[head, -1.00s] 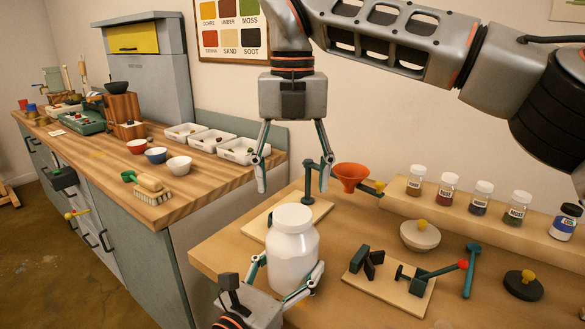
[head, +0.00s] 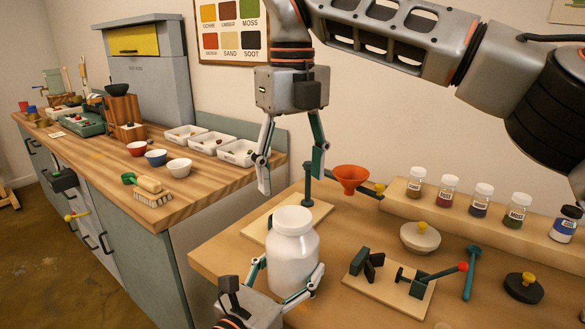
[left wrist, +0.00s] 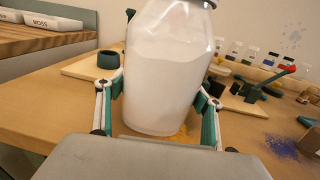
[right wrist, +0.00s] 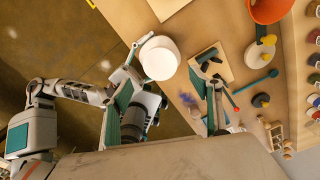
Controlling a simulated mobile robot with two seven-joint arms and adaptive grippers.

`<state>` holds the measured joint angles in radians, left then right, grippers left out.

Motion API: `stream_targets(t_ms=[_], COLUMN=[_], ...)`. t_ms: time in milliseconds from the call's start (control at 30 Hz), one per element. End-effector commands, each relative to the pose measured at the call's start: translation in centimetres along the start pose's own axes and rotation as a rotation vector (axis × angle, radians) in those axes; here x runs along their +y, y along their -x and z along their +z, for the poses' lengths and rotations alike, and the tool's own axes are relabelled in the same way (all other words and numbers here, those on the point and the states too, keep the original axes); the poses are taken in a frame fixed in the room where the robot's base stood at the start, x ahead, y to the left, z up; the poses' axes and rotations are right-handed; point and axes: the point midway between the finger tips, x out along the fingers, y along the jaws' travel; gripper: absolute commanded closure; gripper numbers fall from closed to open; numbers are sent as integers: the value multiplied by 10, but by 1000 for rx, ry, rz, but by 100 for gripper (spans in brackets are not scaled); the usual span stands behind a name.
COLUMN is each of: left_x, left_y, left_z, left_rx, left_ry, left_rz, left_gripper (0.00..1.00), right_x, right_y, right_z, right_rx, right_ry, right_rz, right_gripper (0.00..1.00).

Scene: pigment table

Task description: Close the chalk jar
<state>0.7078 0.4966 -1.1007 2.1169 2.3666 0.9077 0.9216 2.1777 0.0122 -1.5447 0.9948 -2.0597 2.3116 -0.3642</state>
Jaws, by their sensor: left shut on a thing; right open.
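The chalk jar (head: 292,258) is a white jar standing upright near the front left of the table. Its round white top (head: 292,220) faces up and also shows in the right wrist view (right wrist: 158,58); I cannot tell how firmly the cap sits. My left gripper (head: 288,285) is shut around the jar's body. In the left wrist view the jar (left wrist: 165,75) sits between both fingers, showing white contents and clearer upper walls. My right gripper (head: 291,190) is open and empty, pointing down above the jar's top and apart from it.
A stand with an orange funnel (head: 351,178) is just behind the jar. A clamp board (head: 400,292), a bowl with a yellow knob (head: 420,237) and a dark knobbed disc (head: 523,287) lie to the right. A raised shelf (head: 460,215) holds several pigment jars.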

Motion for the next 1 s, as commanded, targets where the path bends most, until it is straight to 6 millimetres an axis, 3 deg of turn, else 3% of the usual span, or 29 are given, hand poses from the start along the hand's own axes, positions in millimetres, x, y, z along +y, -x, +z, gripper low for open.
stream_targets(t_ms=[500,933,1000], left_x=[0,0,0], left_y=[0,0,0], left_z=[0,0,0], left_rx=[0,0,0], left_ry=[1,1,1], left_rz=[0,0,0], left_gripper=[93,93,93], right_x=[0,0,0], right_y=[-68,-76,-76], right_z=[0,0,0], right_rx=[1,-1,0], right_ry=[-1,-2,-2], right_rz=[2,0,0], right_gripper=[37,37,52])
